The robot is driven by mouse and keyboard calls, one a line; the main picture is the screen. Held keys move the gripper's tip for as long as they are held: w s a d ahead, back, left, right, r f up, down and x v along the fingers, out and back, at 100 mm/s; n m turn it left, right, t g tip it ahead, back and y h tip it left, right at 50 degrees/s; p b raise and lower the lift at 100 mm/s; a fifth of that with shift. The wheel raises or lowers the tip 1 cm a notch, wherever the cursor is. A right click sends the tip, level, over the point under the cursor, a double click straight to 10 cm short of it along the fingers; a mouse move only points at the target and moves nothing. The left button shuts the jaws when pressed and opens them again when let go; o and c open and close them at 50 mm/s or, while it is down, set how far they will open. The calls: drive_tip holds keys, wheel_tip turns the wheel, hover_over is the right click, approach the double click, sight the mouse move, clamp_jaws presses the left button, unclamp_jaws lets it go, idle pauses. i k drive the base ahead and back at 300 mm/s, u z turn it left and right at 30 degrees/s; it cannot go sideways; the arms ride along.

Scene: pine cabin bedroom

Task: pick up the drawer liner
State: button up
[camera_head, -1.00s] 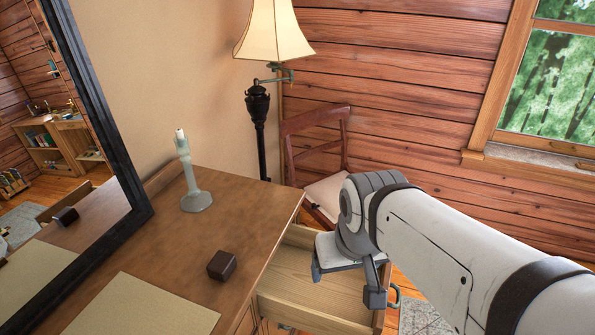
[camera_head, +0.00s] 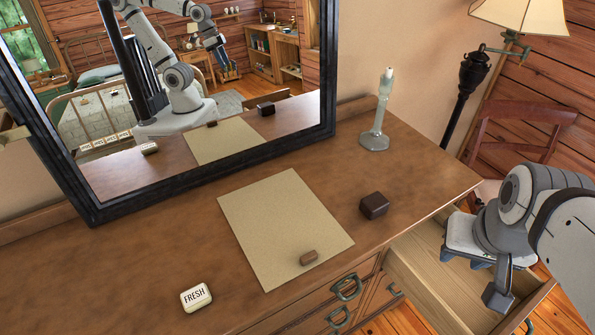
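A flat beige rectangular sheet (camera_head: 275,215), which looks like the drawer liner, lies on the wooden dresser top in front of the mirror. A small brown block (camera_head: 309,258) rests on its near right part. My gripper (camera_head: 475,268) is at the right, over the open drawer and well apart from the sheet. Its fingers point down, and I cannot tell how far apart they are. I see nothing held in it.
A dark brown box (camera_head: 373,206) stands right of the sheet, and a pale candlestick-like stand (camera_head: 376,120) behind it. A white "FRESH" block (camera_head: 196,297) lies front left. The open drawer (camera_head: 430,275) juts out at right. A black-framed mirror (camera_head: 215,188) stands behind.

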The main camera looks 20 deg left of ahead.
sight(284, 232)
drive_tip(key=u, duration=1.25)
drive_tip(key=k, duration=1.1)
drive_tip(key=u, duration=0.35)
drive_tip(key=i, duration=1.05)
